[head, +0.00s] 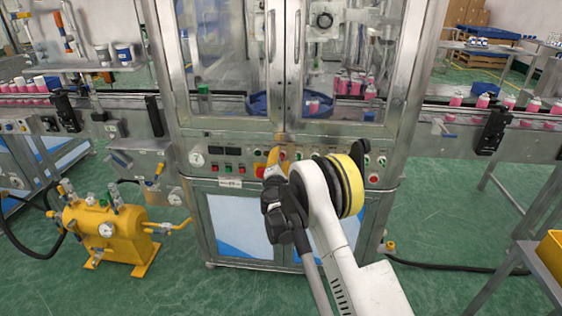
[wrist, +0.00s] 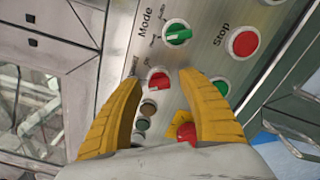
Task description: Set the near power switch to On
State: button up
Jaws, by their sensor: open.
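The machine's control panel (head: 222,161) faces me in the head view and fills much of the wrist view. In the wrist view my gripper (wrist: 160,77) is open, its two yellow fingers either side of a red rotary knob (wrist: 158,82). I cannot tell whether they touch it. The lettering by this knob is too small to read, so I cannot confirm it is the power switch or read its setting. A green knob (wrist: 177,34) marked Mode and a red button (wrist: 243,43) marked Stop lie beyond the fingertips. In the head view my arm hides the panel's middle.
Another red control (wrist: 186,133) sits between the fingers nearer the palm, and a green one (wrist: 221,87) is beside the right finger. Glass doors (head: 235,60) rise above the panel. A yellow pump unit (head: 107,228) stands at left. Conveyors with pink bottles (head: 481,101) run either side.

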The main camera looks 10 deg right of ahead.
jog(key=shift+w, duration=0.15)
grip_shut()
jog(key=shift+m, duration=0.4)
jog(key=m, duration=0.5)
jog(key=shift+m, duration=0.4)
jog(key=m, duration=0.5)
jog(key=shift+r, duration=0.1)
jog(key=shift+m, duration=0.3)
